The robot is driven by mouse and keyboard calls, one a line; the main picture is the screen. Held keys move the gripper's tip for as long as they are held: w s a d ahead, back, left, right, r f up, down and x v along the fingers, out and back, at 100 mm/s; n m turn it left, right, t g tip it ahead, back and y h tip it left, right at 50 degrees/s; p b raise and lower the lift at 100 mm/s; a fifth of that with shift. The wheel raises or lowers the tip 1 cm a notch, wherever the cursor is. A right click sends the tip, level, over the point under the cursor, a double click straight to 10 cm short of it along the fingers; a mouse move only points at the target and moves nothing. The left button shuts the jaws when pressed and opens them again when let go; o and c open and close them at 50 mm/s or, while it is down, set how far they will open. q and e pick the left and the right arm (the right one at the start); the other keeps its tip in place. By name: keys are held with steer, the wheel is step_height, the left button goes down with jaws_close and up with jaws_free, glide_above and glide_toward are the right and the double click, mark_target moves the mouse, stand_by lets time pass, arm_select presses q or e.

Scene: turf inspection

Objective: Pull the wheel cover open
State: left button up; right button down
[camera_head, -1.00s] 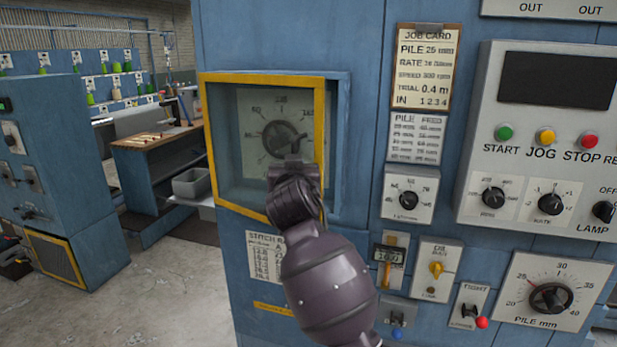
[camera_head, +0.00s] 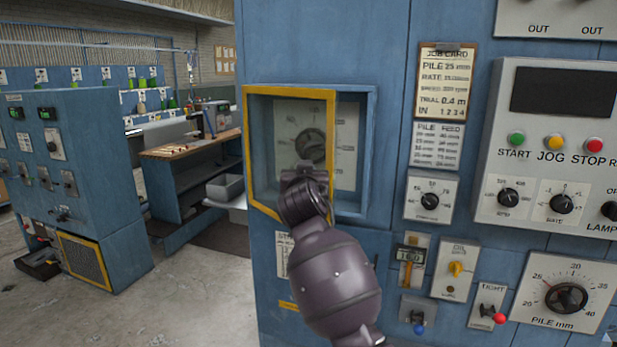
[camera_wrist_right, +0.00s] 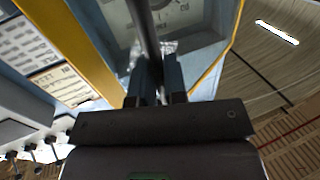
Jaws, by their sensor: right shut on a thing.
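The wheel cover (camera_head: 289,92), a yellow-edged frame, stands on the blue cabinet over a pale dial with a dark round wheel (camera_head: 311,146). Its right edge is away from the right side of the blue housing (camera_head: 368,140), so it stands partly open. My right gripper (camera_head: 303,170) is in front of the cover's lower part and hides some of it. In the right wrist view, the gripper's fingers (camera_wrist_right: 157,83) are shut on a dark bar (camera_wrist_right: 147,35), apparently the cover's handle, with the yellow edge (camera_wrist_right: 82,48) beside it. My left gripper is out of view.
Right of the cover are a job card (camera_head: 446,82), several knobs and a control panel (camera_head: 548,185). A workbench (camera_head: 188,150) with a grey bin (camera_head: 225,187) and another blue cabinet (camera_head: 75,180) stand at the left. The floor (camera_head: 190,295) between is clear.

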steer(key=shift+s+a, duration=0.15)
steer(key=shift+a, duration=0.2)
stand_by(0.4)
steer(key=c, duration=1.2)
jaws_free()
steer(key=shift+a, duration=0.1)
steer(key=shift+s, duration=0.1)
